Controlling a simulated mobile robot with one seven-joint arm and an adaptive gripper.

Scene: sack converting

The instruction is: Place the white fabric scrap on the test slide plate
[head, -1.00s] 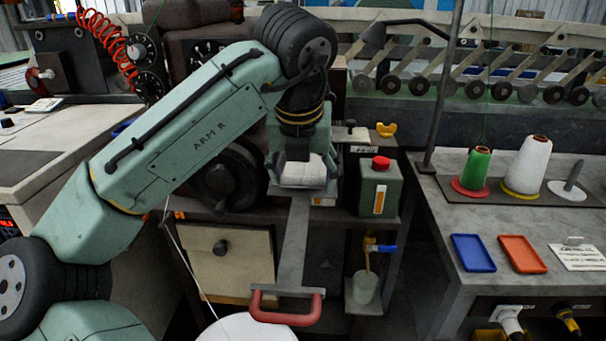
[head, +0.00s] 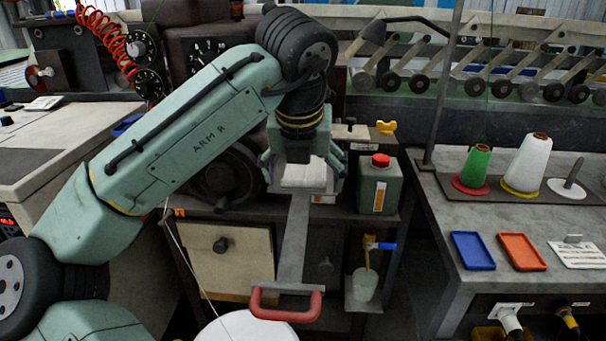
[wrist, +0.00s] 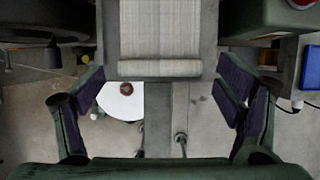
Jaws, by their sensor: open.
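The white fabric scrap (head: 304,175) lies on the upper end of the grey test slide plate (head: 295,232), below my gripper. In the wrist view the white fabric scrap (wrist: 160,30) lies over the plate, with a rolled or folded near edge, and grey plate (wrist: 209,50) shows beside it. My gripper (head: 303,188) is open, and in the wrist view its fingers (wrist: 163,98) stand wide apart on either side, clear of the fabric. The fabric's far end is cut off in the wrist view and hidden by my gripper in the head view.
A red handle (head: 286,312) is at the plate's front end, above a white round top (head: 246,328). A green can with a red cap (head: 379,186) stands close to the right of my gripper. Thread cones and blue and orange trays (head: 522,252) are on the right bench.

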